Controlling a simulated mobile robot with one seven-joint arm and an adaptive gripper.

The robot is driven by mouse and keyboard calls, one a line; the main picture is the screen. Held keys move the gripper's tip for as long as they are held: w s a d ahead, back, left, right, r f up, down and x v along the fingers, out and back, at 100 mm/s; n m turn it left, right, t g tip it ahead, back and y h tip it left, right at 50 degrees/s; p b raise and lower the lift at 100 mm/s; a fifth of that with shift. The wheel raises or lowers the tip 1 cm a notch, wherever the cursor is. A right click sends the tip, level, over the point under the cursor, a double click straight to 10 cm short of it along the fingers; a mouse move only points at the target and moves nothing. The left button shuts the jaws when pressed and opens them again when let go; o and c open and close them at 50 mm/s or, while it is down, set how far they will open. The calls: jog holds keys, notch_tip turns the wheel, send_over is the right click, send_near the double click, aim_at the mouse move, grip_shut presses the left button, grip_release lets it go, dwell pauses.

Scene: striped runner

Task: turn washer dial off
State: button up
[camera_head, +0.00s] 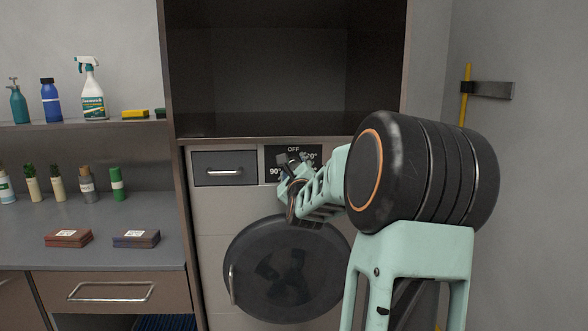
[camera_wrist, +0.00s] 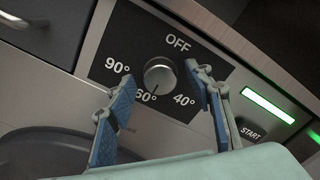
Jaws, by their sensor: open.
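The washer dial (camera_wrist: 160,74) is a round metal knob on a black panel (camera_wrist: 126,36) marked OFF, 90°, 60° and 40°. In the wrist view a mark on its lower edge points toward 60°. The washer (camera_head: 212,222) has a round dark door (camera_head: 285,290) below the panel. My gripper (camera_wrist: 158,95) is open, with its two blue-padded fingers on either side of the dial in the picture. I cannot tell whether either finger touches the dial. In the head view my gripper (camera_head: 287,172) is in front of the panel and hides the dial.
A START button (camera_wrist: 250,132) and a lit green display (camera_wrist: 268,104) are right of the dial. A detergent drawer (camera_head: 224,168) is left of the panel. A counter (camera_head: 90,225) with small boxes stands left. An empty open cabinet (camera_head: 285,80) is above.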

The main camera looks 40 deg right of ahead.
jog(key=c, duration=1.1)
jog(key=shift+c, duration=0.2)
